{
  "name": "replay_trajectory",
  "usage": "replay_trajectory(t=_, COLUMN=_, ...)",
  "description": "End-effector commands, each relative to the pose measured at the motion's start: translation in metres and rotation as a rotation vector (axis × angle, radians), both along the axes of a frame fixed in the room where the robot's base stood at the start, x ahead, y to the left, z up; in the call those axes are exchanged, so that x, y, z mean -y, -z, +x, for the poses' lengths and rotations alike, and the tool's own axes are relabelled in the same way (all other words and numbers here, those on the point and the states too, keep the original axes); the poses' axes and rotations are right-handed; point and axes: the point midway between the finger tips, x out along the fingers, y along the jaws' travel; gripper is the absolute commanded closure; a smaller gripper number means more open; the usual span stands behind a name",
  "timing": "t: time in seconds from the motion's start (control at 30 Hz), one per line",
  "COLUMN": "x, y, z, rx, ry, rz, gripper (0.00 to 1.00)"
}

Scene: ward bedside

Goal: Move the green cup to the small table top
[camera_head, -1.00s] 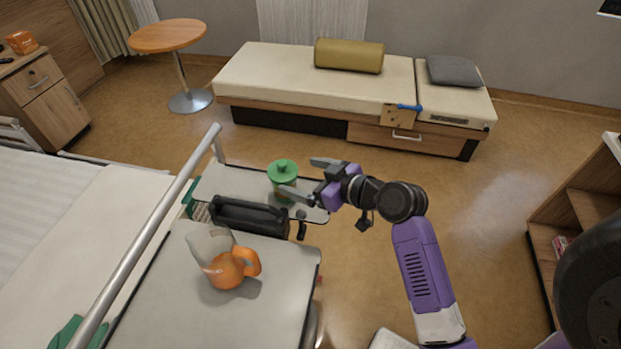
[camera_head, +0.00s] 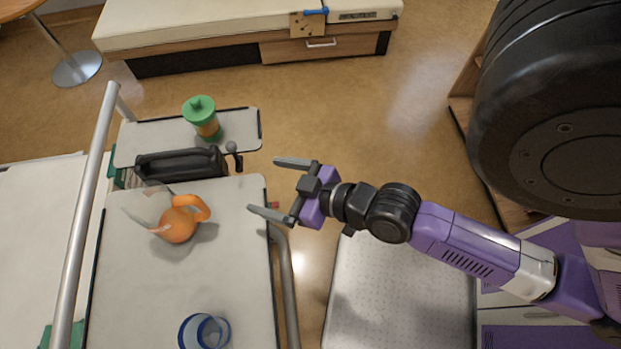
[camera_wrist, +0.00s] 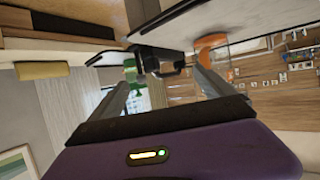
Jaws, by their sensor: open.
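The green cup (camera_head: 200,110), with a green lid and a brownish see-through body, stands upright on the small table top (camera_head: 243,122), beyond the black handle-like piece. It also shows in the wrist view (camera_wrist: 130,72), partly behind a finger. My gripper (camera_head: 263,185) is open and empty, to the right of and nearer than the cup, clear of it and just past the right edge of the table. Both fingers also show in the wrist view (camera_wrist: 160,88), with nothing held between them.
The larger table top (camera_head: 235,265) bears an orange-handled clear jug (camera_head: 178,222) and a blue-rimmed clear cup (camera_head: 205,332). A black handle-like piece (camera_head: 180,163) lies between the two tops. A metal bed rail (camera_head: 85,220) runs along the left. Open floor (camera_head: 330,110) lies beyond my gripper.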

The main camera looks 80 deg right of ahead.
Motion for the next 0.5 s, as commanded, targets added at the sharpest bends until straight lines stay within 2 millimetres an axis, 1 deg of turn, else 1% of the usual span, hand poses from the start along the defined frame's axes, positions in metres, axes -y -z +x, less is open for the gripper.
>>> replay_trajectory(t=0.03, x=-0.015, y=-0.005, z=-0.018, rx=0.005, ry=-0.027, rz=-0.005, gripper=0.07)
replay_trajectory(t=0.1, x=-0.031, y=-0.018, z=-0.037, rx=0.029, ry=-0.058, rz=-0.011, gripper=0.07)
replay_trajectory(t=0.2, x=-0.05, y=-0.037, z=-0.061, rx=0.066, ry=-0.109, rz=-0.01, gripper=0.07)
replay_trajectory(t=0.33, x=-0.069, y=-0.059, z=-0.082, rx=0.106, ry=-0.167, rz=-0.003, gripper=0.07)
replay_trajectory(t=0.4, x=-0.075, y=-0.067, z=-0.088, rx=0.12, ry=-0.189, rz=0.002, gripper=0.07)
replay_trajectory(t=0.5, x=-0.079, y=-0.073, z=-0.093, rx=0.132, ry=-0.205, rz=0.004, gripper=0.07)
